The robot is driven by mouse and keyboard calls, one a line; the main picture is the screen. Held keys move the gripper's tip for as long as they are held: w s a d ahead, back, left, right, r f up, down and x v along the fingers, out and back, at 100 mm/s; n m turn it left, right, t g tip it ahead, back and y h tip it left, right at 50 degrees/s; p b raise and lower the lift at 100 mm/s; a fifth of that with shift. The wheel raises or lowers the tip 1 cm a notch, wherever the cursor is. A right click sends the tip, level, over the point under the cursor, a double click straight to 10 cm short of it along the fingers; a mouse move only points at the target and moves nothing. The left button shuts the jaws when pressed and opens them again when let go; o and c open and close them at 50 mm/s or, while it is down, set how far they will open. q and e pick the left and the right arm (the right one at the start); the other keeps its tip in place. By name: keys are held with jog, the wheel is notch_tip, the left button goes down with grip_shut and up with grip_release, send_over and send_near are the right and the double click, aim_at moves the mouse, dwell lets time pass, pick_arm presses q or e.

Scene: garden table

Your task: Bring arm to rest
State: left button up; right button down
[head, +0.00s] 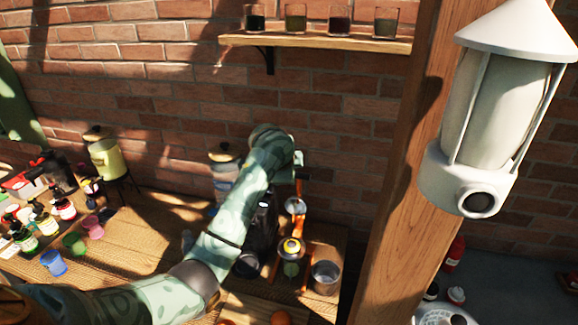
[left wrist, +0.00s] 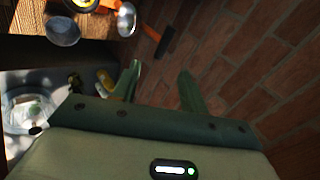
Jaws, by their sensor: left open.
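My left arm (head: 228,225), in pale green camouflage, reaches from the lower left of the head view up over the table, its far end in front of the brick wall. Its fingers cannot be made out there. In the left wrist view my left gripper (left wrist: 161,78) has its two green fingers apart, with nothing between them and brick surface beyond. My right arm and gripper are in neither view.
A wooden table (head: 125,240) holds bottles, small cups, a yellow dispenser (head: 106,158), an orange-framed device (head: 290,247) and a metal cup (head: 326,277). A shelf (head: 320,41) with glasses, a wooden post (head: 400,190) and a white lantern (head: 495,120) stand around it.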

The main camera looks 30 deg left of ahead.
pick_arm(q)
jog(key=shift+s+d+r, duration=0.1)
jog(key=shift+s+r, duration=0.15)
dwell(0.3)
